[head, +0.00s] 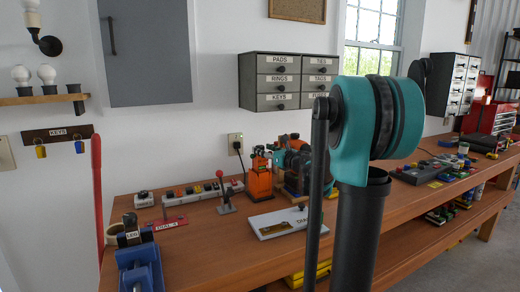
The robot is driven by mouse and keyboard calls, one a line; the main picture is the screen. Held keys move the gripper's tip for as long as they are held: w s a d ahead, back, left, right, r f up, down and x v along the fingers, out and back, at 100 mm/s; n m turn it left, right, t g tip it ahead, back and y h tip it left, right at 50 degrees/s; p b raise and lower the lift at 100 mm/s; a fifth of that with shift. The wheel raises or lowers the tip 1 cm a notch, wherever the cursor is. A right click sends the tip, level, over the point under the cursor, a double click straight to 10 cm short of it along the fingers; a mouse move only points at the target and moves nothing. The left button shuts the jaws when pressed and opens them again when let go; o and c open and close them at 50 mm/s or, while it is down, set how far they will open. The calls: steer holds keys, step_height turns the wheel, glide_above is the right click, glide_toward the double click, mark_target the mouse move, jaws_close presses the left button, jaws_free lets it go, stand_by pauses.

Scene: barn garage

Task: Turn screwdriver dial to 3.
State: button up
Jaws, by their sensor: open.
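Teal, orange and dark power tools (293,158) stand in a cluster on the wooden workbench, left of my teal and black arm. An upright orange tool (260,180) stands just left of them. I cannot tell which of these is the screwdriver, and no numbered dial on them is readable at this size. My gripper is not in view. My arm's teal joint and dark column fill the right of centre and hide part of the bench behind them.
A white panel with a small lever (278,223) lies in front of the tools. A red-handled lever (224,192) and power strip (196,192) are to its left. A blue vise (140,266) is at the near left. The bench front (235,250) is largely clear.

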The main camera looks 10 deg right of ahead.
steer(key=shift+x, duration=1.45)
steer(key=c, duration=1.2)
